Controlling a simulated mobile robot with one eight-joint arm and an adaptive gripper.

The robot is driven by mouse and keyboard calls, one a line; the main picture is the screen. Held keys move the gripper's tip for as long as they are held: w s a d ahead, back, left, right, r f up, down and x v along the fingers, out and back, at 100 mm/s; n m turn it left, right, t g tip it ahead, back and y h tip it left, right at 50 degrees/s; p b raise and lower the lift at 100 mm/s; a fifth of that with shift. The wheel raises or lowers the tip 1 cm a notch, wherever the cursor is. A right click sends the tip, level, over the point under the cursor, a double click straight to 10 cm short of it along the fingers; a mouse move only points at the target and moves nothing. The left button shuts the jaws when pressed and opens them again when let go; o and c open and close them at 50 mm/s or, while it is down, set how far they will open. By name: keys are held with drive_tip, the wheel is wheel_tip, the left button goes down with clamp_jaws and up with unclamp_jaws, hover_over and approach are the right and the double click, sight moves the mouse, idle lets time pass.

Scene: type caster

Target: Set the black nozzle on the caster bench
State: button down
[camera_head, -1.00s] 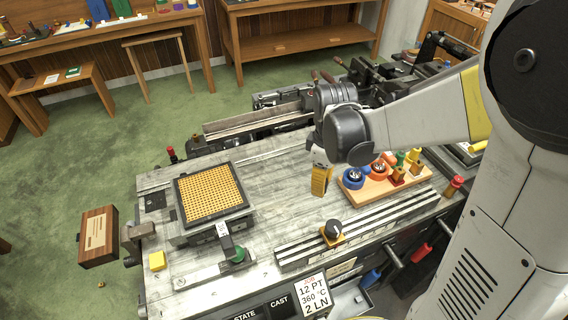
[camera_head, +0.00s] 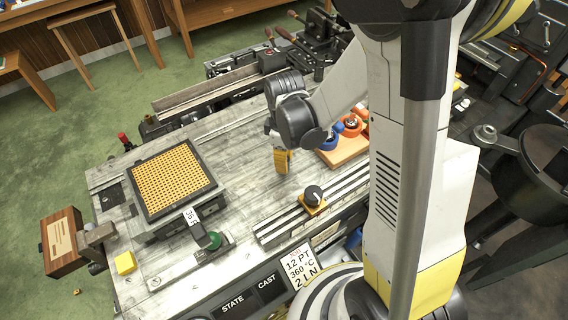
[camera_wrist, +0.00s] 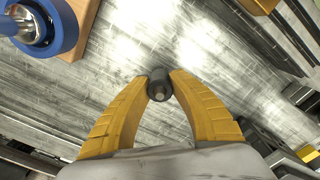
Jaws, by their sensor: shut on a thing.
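The black nozzle (camera_wrist: 160,86) is a small dark cylinder with a lighter tip, held between the yellow fingertips of my gripper (camera_wrist: 160,84) in the wrist view. In the head view my gripper (camera_head: 282,160) points down over the middle of the grey caster bench (camera_head: 235,190); the nozzle is too small to make out there. Bare bench top lies beneath the fingers in the wrist view. I cannot tell whether the nozzle touches the bench or hangs above it.
A wooden block (camera_head: 343,150) with blue and orange rings stands right of my gripper. A black-framed yellow grid (camera_head: 172,180) lies left. A dark knob on a yellow base (camera_head: 313,197) sits by the front rails. Bench between grid and gripper is clear.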

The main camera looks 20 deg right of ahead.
drive_tip(key=shift+f, duration=0.1)
drive_tip(key=shift+f, duration=0.15)
drive_tip(key=c, duration=1.2)
unclamp_jaws()
wheel_tip(320, 180, up, 12)
drive_tip(key=r+p, duration=0.1)
drive_tip(key=p, duration=0.3)
drive_tip(key=shift+s+a+r+m+t, duration=0.1)
drive_tip(key=shift+s+r+m+t, duration=1.1)
drive_tip(key=shift+s+r+m, duration=0.55)
drive_tip(key=shift+s+a+r+m+t, duration=0.1)
drive_tip(key=shift+s+r+m+t, duration=1.1)
drive_tip(key=shift+s+r+m, duration=0.6)
drive_tip(key=shift+s+a+r+m+t, duration=0.1)
drive_tip(key=shift+s+r+m+t, duration=1.25)
drive_tip(key=shift+r+m, duration=0.65)
